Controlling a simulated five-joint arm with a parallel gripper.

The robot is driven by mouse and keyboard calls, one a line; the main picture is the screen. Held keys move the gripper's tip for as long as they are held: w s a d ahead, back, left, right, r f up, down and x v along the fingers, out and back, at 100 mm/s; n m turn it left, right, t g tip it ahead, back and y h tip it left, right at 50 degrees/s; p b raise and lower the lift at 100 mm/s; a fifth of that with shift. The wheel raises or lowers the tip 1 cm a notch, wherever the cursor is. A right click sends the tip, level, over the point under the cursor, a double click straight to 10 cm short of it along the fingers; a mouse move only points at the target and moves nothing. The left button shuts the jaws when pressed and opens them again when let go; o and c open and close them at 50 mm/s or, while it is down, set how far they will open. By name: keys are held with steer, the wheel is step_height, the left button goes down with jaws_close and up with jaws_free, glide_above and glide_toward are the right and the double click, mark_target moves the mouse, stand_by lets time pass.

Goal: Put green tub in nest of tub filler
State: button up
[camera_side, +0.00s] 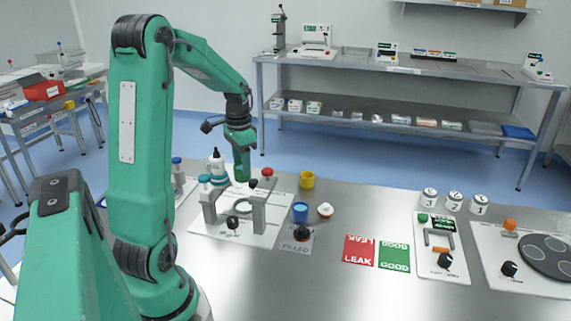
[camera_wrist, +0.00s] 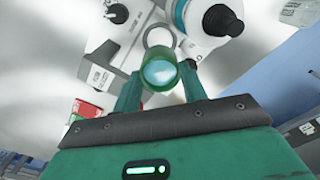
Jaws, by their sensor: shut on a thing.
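My gripper (camera_wrist: 160,88) is shut on the green tub (camera_wrist: 159,71), an open round cup with a pale inside, held between the two fingers. In the side view my gripper (camera_side: 241,165) is above the tub filler, near the bottle; the green tub is hard to tell from the green fingers there. The tub filler has a white base plate (camera_side: 212,226), two grey posts (camera_side: 259,213) and a ring-shaped nest (camera_side: 243,206) between them. The nest is empty. In the wrist view a ring (camera_wrist: 160,36) shows just beyond the tub, partly covered by it.
A white and teal bottle (camera_side: 216,166) stands at the back of the filler. LEAK (camera_side: 359,250) and GOOD (camera_side: 394,256) cards lie farther right.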

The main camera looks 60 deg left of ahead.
steer(key=shift+f, duration=0.1)
steer(key=shift+f, duration=4.85)
steer(key=shift+f, duration=0.15)
steer(key=o, duration=0.9)
step_height(320, 180, up, 12)
steer(key=shift+r, duration=0.15)
